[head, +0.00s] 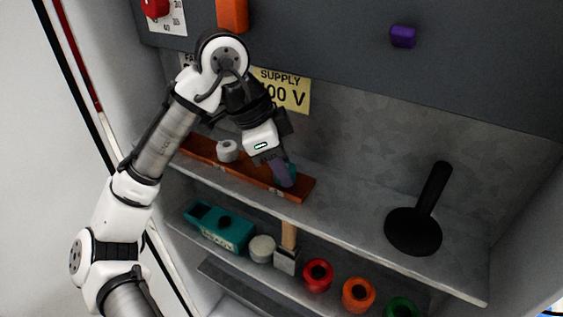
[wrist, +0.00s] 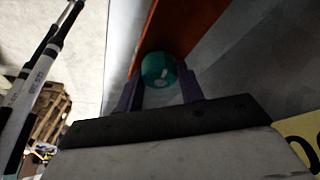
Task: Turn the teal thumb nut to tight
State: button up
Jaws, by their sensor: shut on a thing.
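The teal thumb nut (wrist: 158,70) sits on the orange-brown bar, between the two purple fingers of my gripper (wrist: 160,92) in the wrist view. My gripper is shut on it. In the head view my gripper (head: 281,176) reaches down to the right end of the bar (head: 205,152), and only a sliver of the teal nut (head: 292,170) shows beside the fingers. A pale mark shows on the nut's face in the wrist view, but I cannot read its turn position.
A grey knob (head: 228,151) stands on the bar, left of my gripper. A black paddle-like tool (head: 414,230) stands on the shelf (head: 345,220) at right. The lower shelf holds a teal box (head: 220,228), a hammer (head: 287,260) and several coloured rings. A dark panel (head: 330,45) overhangs above.

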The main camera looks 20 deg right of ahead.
jog(key=shift+m, duration=0.3)
jog(key=o, duration=1)
jog(key=b+v, duration=0.1)
jog(key=v, duration=0.6)
jog(key=shift+w+r, duration=0.15)
jog(key=shift+r, duration=0.1)
